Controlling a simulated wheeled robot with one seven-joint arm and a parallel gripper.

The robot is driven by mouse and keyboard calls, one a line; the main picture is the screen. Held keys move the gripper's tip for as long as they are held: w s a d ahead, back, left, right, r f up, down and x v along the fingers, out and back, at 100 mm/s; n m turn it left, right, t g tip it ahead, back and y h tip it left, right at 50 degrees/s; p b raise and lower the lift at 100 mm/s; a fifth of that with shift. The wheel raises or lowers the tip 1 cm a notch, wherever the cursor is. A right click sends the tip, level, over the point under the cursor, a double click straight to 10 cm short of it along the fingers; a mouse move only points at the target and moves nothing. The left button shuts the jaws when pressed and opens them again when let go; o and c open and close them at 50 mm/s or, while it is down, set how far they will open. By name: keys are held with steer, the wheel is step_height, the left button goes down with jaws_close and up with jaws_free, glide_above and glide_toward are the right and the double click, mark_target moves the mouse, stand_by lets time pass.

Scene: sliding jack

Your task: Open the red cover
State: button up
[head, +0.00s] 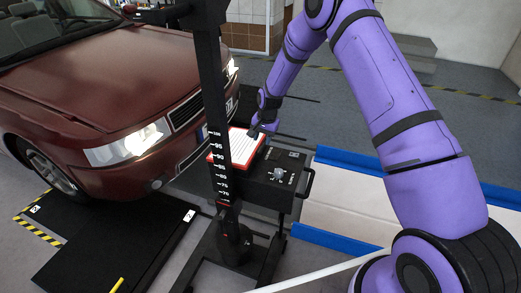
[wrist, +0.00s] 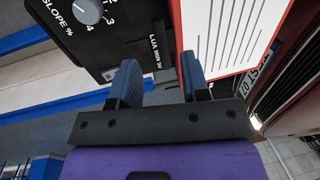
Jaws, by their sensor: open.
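The red cover (head: 218,160) shows as a red edge around a white panel with dark lines, on the left part of a black box (head: 277,176). In the wrist view, the red edge (wrist: 178,28) and the lined white panel (wrist: 225,38) fill the upper right. My gripper (wrist: 160,78) is open and empty, with its two blue fingers pointing at the box near the red edge. The right finger overlaps the red edge in the picture; I cannot tell whether it touches. In the head view, my gripper (head: 259,129) is at the panel's right side.
A slope knob (head: 280,174) stands on the box top, with a handle (head: 309,182) at its right. A black upright post (head: 210,90) with a number scale stands left of the box. A dark red car (head: 110,80) is close behind at the left.

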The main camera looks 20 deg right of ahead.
mark_target(260, 151)
steer(key=f, duration=0.6)
steer(key=shift+w+a+f, duration=0.2)
steer(key=shift+w+a, duration=0.1)
steer(key=shift+a, duration=0.1)
jaws_close()
